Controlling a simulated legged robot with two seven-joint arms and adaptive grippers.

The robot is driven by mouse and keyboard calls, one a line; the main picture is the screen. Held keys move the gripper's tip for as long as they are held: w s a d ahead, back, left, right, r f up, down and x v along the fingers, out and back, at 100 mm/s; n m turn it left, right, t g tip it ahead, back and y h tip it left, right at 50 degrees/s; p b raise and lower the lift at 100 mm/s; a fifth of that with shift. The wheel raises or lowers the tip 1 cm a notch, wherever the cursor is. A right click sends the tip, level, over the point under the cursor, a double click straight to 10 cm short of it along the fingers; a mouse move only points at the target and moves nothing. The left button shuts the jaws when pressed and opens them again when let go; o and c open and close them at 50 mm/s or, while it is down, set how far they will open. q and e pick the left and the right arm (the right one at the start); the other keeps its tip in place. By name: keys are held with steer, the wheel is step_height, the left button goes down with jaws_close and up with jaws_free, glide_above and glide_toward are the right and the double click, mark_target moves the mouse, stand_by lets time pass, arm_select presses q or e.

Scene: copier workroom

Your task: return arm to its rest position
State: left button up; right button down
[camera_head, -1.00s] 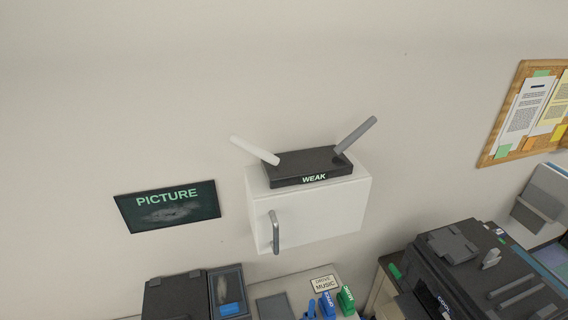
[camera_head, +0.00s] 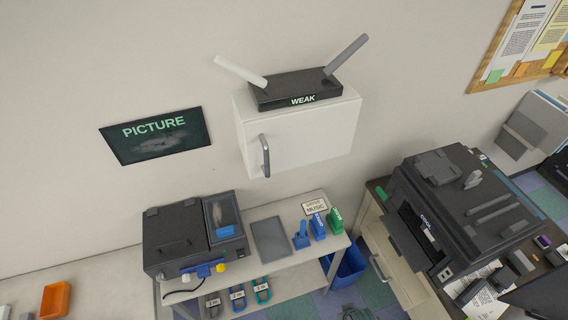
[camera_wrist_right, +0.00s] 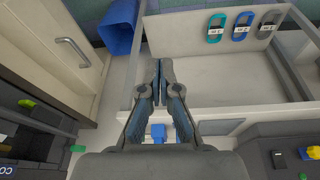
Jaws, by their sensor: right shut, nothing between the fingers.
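My right gripper (camera_wrist_right: 161,78) shows in the right wrist view, its two dark fingers close together and nothing between them. It is over the side table's edge, with the white lower shelf (camera_wrist_right: 215,82) beyond the fingertips. A blue stamp (camera_wrist_right: 158,131) shows between the finger bases. In the head view I cannot clearly make out the right gripper. My left gripper is in neither view.
A blue bin (camera_head: 347,266) stands between the side table and the drawer cabinet (camera_head: 378,262) under the copier (camera_head: 465,205). A black machine (camera_head: 188,236) and stamps (camera_head: 318,226) stand on the table. The router (camera_head: 296,88) sits on a white wall cabinet (camera_head: 300,136).

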steer(key=s+f+g+b, duration=0.1)
steer(key=s+f, duration=0.2)
steer(key=f, duration=1)
steer(key=s+f+b, duration=0.2)
steer(key=f, duration=1.1)
steer(key=s+d+f+g+b, duration=0.1)
steer(key=s+d+f, duration=0.2)
steer(key=s+f, duration=1.1)
steer(key=shift+s+d+f+b, duration=0.15)
steer(key=shift+s+b, duration=0.25)
steer(key=shift+s, duration=0.55)
